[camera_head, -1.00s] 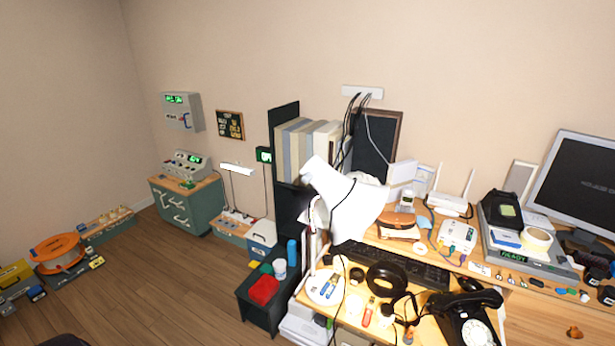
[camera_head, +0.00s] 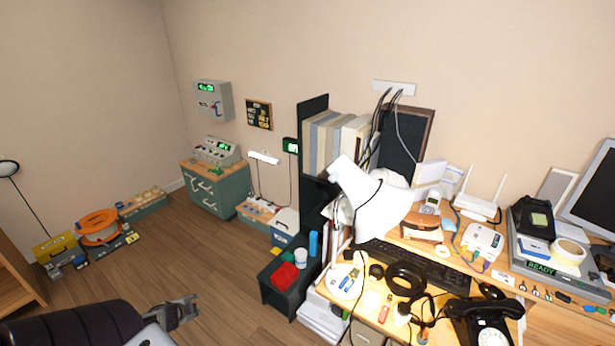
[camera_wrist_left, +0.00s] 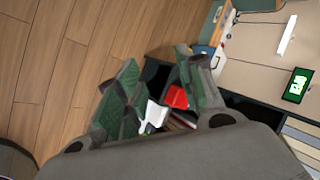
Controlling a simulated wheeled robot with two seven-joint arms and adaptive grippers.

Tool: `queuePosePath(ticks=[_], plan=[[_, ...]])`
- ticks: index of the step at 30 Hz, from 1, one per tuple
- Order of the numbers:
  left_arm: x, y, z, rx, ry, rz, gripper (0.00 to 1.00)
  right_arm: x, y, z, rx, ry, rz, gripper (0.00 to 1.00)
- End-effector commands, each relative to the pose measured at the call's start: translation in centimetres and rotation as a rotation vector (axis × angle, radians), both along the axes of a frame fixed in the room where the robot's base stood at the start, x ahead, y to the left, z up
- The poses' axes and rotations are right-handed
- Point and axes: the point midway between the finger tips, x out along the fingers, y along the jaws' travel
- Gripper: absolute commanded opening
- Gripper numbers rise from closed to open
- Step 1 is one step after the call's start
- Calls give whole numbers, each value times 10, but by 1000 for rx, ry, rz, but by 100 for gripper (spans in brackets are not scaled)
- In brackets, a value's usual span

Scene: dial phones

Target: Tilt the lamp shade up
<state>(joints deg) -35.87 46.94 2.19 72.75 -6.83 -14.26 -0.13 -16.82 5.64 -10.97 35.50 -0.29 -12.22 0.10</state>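The white lamp shade (camera_head: 378,210) is a large cone above the left end of the desk, with its narrow end pointing up and left. The lower part of the lamp is partly hidden behind the shade and the desk clutter. My left gripper (camera_head: 190,309) is at the lower left, over the floor, well to the left of the lamp and apart from it. In the left wrist view, the left gripper (camera_wrist_left: 160,85) has its fingers spread with a gap between them, and nothing is held. The lamp shade does not show clearly there. My right gripper is not in view.
A dark low shelf with a red item (camera_head: 285,277) stands left of the desk. A black dial phone (camera_head: 482,322), headphones (camera_head: 405,277) and a keyboard (camera_head: 425,262) crowd the desk (camera_head: 405,328). The wooden floor (camera_head: 215,265) between my left gripper and the shelf is clear.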

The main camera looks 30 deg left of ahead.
Motion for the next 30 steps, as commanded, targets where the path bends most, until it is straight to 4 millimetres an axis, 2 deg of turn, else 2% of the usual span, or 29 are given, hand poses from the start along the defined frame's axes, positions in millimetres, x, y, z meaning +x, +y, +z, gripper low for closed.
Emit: queuePosePath(ticks=[1, 6, 11, 15, 24, 30], plan=[[19, -4, 19, 15, -18, -37, 38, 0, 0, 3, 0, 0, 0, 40], [77, -23, 73, 64, -78, -154, 38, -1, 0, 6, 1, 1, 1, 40], [126, -50, 124, 115, -132, -266, 38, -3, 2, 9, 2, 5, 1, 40], [164, -81, 168, 161, -180, -363, 38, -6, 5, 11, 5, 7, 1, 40], [224, -163, 263, 271, -289, -567, 38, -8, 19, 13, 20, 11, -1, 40], [249, -223, 326, 355, -370, -691, 38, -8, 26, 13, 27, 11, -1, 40]])
